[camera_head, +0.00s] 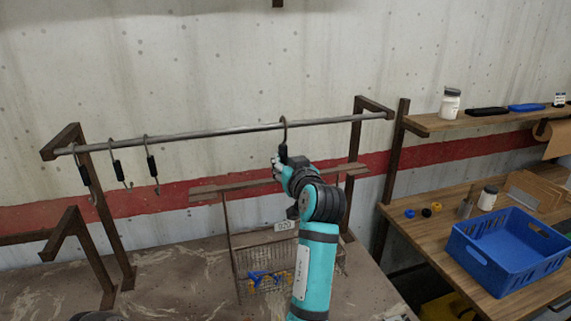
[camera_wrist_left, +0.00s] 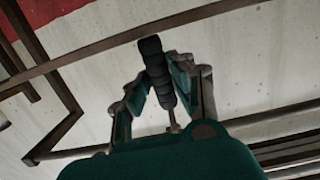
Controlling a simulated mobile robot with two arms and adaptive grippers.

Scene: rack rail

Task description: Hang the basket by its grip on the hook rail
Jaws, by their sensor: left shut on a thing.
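The grey hook rail (camera_head: 220,132) runs across the upper middle of the head view. My left gripper (camera_head: 282,163) is just below it, shut on the black sleeve of a hook (camera_head: 284,124) whose curved top is at the rail. The black ribbed sleeve (camera_wrist_left: 157,72) stands between the two fingers in the left wrist view. The wire basket (camera_head: 262,262) is lower, behind my left arm, with blue and yellow things in it and a numbered tag (camera_head: 286,226). My arm hides part of it. I cannot tell its grip clearly. My right gripper is not in view.
Several other hooks (camera_head: 151,165) with black sleeves hang at the rail's left. A brown crossbar (camera_head: 235,187) lies below the rail. At right, a blue crate (camera_head: 475,258) stands on a wooden bench, and a shelf (camera_head: 430,123) holds jars. The wall is close behind.

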